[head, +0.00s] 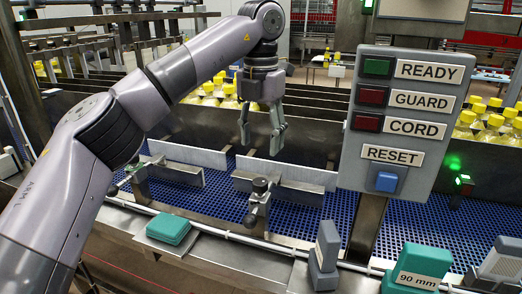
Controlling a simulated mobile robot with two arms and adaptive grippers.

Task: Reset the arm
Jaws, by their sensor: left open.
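My left arm comes in from the left, and its gripper (262,136) hangs fingers down, open and empty, above the blue mesh conveyor (220,205). It is left of the grey control panel (405,125). The panel carries a green READY lamp (377,67), a red GUARD lamp (373,96), a red CORD lamp (367,122) and a blue RESET button (387,181). The gripper is apart from the panel. White lane divider plates (285,178) stand on the conveyor below the gripper, with a black clamp (259,200) in front. My right gripper is not seen.
A teal block (168,229), a grey block (325,254) and a teal "90 mm" block (417,268) sit along the front ledge. Yellow-capped bottles (485,125) stand behind at right, more (212,92) at back left. A green light (463,180) glows right of the panel.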

